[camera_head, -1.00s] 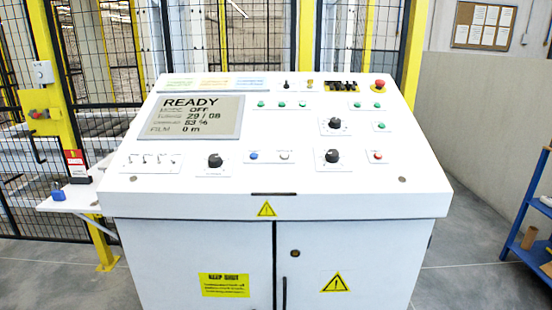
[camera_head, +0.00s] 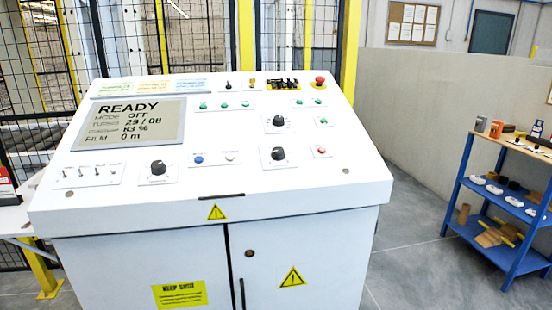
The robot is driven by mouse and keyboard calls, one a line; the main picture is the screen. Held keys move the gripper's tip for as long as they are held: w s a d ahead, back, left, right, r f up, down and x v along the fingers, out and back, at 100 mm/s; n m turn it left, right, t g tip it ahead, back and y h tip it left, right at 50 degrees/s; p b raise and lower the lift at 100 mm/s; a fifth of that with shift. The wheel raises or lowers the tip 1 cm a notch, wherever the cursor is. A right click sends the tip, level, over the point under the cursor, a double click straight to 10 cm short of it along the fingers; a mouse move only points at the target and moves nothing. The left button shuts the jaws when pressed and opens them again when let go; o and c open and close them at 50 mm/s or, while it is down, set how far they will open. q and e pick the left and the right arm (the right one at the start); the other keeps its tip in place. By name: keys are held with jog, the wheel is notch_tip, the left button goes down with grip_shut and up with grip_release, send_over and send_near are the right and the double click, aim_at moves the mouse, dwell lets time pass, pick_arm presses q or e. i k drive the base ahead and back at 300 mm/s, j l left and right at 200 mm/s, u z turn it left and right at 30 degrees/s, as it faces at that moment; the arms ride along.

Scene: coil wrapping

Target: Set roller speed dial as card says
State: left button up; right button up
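The white control console (camera_head: 110,196) stands in front of me with a sloped panel. Three black dials show on it: one at lower left (camera_head: 158,167), one at lower middle (camera_head: 278,153) and one higher up (camera_head: 278,121). Their labels are too small to read, so I cannot tell which is the roller speed dial. The screen (camera_head: 140,122) reads READY, MODE OFF, 29 / 08, about 63 % and FILM 0 m. Strips with green, orange and blue print (camera_head: 180,84) lie along the panel's top edge; their text is unreadable. Neither gripper is in view.
A red mushroom button (camera_head: 319,80) sits at the panel's top right. A blue shelf unit (camera_head: 461,187) with small items stands at right. A noticeboard (camera_head: 412,23) hangs on the back wall. A mesh fence is behind the console. Grey floor is free between console and shelf.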

aim_at(278, 154)
jog(key=i+u, duration=0.45)
jog(key=i+l+u, duration=0.15)
jog(key=i+u, duration=0.25)
jog(key=l, duration=0.8)
jog(key=k+l+u, duration=0.1)
jog(key=l, duration=0.7)
